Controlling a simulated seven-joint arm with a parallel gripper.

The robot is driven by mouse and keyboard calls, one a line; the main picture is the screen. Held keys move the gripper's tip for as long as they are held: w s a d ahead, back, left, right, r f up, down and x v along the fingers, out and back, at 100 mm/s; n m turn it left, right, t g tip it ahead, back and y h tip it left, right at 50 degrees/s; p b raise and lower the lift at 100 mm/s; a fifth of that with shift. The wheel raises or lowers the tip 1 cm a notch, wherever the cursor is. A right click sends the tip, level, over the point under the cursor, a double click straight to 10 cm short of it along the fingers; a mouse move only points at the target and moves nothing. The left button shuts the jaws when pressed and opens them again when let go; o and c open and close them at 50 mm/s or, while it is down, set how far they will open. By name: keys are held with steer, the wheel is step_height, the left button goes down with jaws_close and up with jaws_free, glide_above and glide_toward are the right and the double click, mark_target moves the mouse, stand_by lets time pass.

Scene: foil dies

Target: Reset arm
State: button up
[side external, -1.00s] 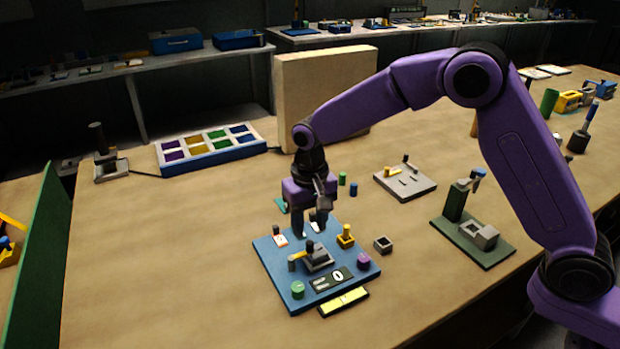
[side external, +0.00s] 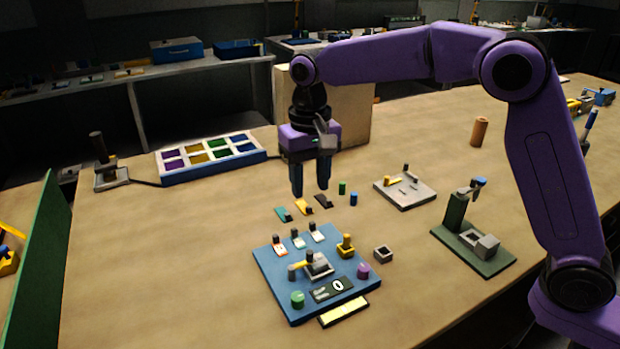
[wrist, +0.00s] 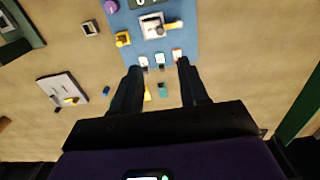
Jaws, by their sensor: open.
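My gripper (side external: 310,192) hangs fingers down above the table, behind the blue board, and its jaws are open with nothing between them. In the wrist view its two dark fingers (wrist: 156,80) stand apart over the far edge of the board. The blue board (side external: 275,290) carries a grey block with a yellow lever (side external: 315,264), a yellow post (side external: 346,247), a green knob (side external: 297,299), a purple knob (side external: 363,270) and a row of small dark-handled pieces on white plates. Three flat pieces, teal (side external: 283,214), yellow and dark, lie on the table between the gripper and the board.
A tray with coloured compartments (side external: 212,158) and a tan upright panel (side external: 358,110) stand behind. A grey plate (side external: 405,194), a green press-like fixture (side external: 472,245) and small green and blue cylinders (side external: 353,198) are to the right. A green wall (side external: 38,270) edges the left.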

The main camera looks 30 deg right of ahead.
stand_by(0.3)
steer(key=s+d+f+n, duration=0.1)
steer(key=s+d+n, duration=0.3)
steer(key=s+d, duration=0.3)
steer(key=s+d+f+n, duration=0.2)
steer(key=s+d+n, duration=0.2)
steer(key=s, duration=1.1)
steer(key=s+d+f+n, duration=0.1)
steer(key=s+d+n, duration=0.3)
steer(key=s+d, duration=0.6)
steer(key=shift+s+d+f+n, duration=0.25)
steer(key=shift+s+f+n, duration=0.15)
steer(key=shift+s, duration=0.15)
